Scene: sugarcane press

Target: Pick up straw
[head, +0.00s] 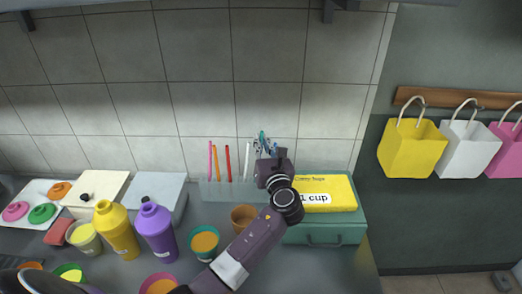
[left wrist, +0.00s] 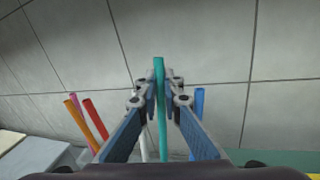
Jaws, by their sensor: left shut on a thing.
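My left gripper (head: 264,148) is over the straw holder (head: 219,190) by the tiled wall. In the left wrist view its fingers (left wrist: 160,95) are shut on a teal straw (left wrist: 160,122), which stands nearly upright between them; its top also shows in the head view (head: 262,135). The straw's lower end is hidden, so I cannot tell whether it is still in the holder. Pink (head: 210,158), orange (head: 216,162), red (head: 228,163) and white (head: 247,161) straws stand to the left. A blue straw (left wrist: 199,103) is just right of the fingers. My right gripper is not in view.
A yellow box (head: 335,188) sits on a green case (head: 325,232) to the right of my arm. Yellow (head: 116,230) and purple (head: 157,232) bottles and several cups, one orange (head: 243,217), stand on the counter. Bags (head: 412,148) hang on the right wall.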

